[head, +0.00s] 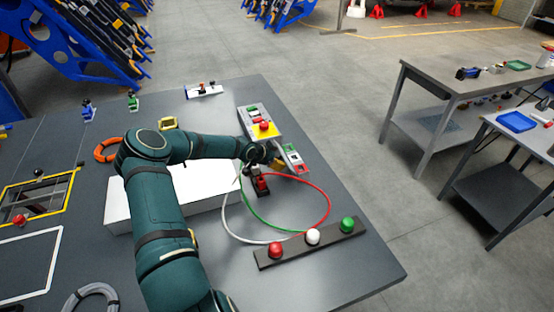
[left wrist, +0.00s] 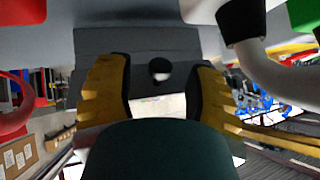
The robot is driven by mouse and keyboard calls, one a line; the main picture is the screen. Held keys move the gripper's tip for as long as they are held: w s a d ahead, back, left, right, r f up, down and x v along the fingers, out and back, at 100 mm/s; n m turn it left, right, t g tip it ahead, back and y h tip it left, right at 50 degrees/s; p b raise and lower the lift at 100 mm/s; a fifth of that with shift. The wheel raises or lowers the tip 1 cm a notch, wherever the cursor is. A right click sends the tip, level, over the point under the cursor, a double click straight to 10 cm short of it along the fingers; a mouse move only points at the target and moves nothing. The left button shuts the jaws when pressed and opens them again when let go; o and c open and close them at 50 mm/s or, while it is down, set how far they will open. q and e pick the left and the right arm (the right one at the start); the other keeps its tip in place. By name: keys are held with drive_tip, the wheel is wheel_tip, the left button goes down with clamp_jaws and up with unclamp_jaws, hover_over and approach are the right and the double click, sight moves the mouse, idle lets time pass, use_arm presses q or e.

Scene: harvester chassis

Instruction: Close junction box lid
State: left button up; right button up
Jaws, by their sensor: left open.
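My left gripper (head: 275,162) hangs over the right part of the grey table, between a grey control box and a small dark-and-red unit. In the left wrist view its two yellow fingers (left wrist: 160,90) are apart with nothing held. A grey panel with a round black knob (left wrist: 160,70) shows beyond and between the fingertips; I see no contact. It may be the junction box lid, but I cannot tell for sure. The grey control box (head: 246,113) has a red button on a yellow panel. The small dark-and-red unit (head: 260,184) has wires beside it. My right gripper is not in view.
White, green and red wires (head: 328,205) loop to a dark strip (head: 340,237) with red, white and green knobs. A white box (head: 205,187) lies under my left arm. In the wrist view, a thick white cable (left wrist: 270,65) passes close right of the fingers.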

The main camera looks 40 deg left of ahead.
sight(282, 154)
use_arm(q)
drive_tip(key=shift+w+f, duration=0.35)
clamp_jaws()
drive_tip(key=shift+r, duration=0.1)
drive_tip(key=shift+w+d+r+g+y+b, duration=0.25)
drive_tip(key=shift+r+g+y+b, duration=0.2)
drive_tip(key=shift+g, duration=0.55)
drive_tip(key=shift+w+d+r+m+g+y+b, duration=0.15)
drive_tip(key=shift+w+m+g+y+b, duration=0.1)
drive_tip(key=shift+g, duration=0.25)
drive_tip(key=shift+w+a+r+m+g+y+b, duration=0.1)
drive_tip(key=shift+r+m+g+b, duration=0.1)
drive_tip(key=shift+g, duration=0.3)
drive_tip(key=shift+w+d+r+g+y+b, duration=0.1)
drive_tip(key=shift+w+r+g+y+b, duration=0.15)
drive_tip(key=shift+g, duration=0.3)
drive_tip(key=shift+w+d+g+y+b, duration=0.15)
drive_tip(key=shift+g+y, duration=0.2)
drive_tip(key=shift+g, duration=0.2)
drive_tip(key=shift+s, duration=0.1)
